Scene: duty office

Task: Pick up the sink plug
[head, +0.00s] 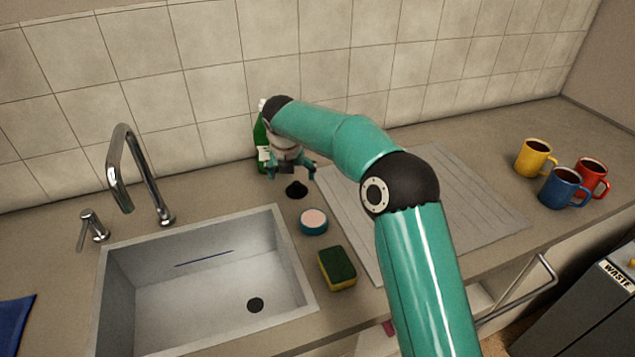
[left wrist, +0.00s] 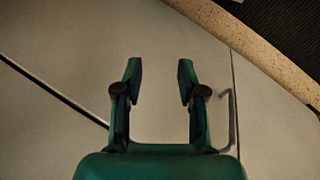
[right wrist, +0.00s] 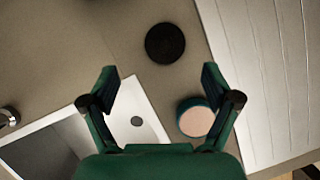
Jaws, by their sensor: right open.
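The sink plug (head: 297,190) is a small black piece with a round base and a raised knob. It stands on the counter behind the sink's right back corner. In the right wrist view it is a dark disc (right wrist: 165,43), beyond the fingertips and between their lines. My right gripper (head: 291,173) is open and empty, pointing down above the plug, apart from it. Its two spread fingers also show in the right wrist view (right wrist: 159,76). My left gripper (left wrist: 159,68) is open and empty in the left wrist view, in front of pale panels; the head view does not show it.
A teal round pot with a pink top (head: 313,221) and a sponge (head: 338,268) are beside the sink (head: 200,290). A green bottle (head: 262,145) stands behind my right gripper. The drainboard (head: 465,200) is bare. Three mugs (head: 558,187) stand far right.

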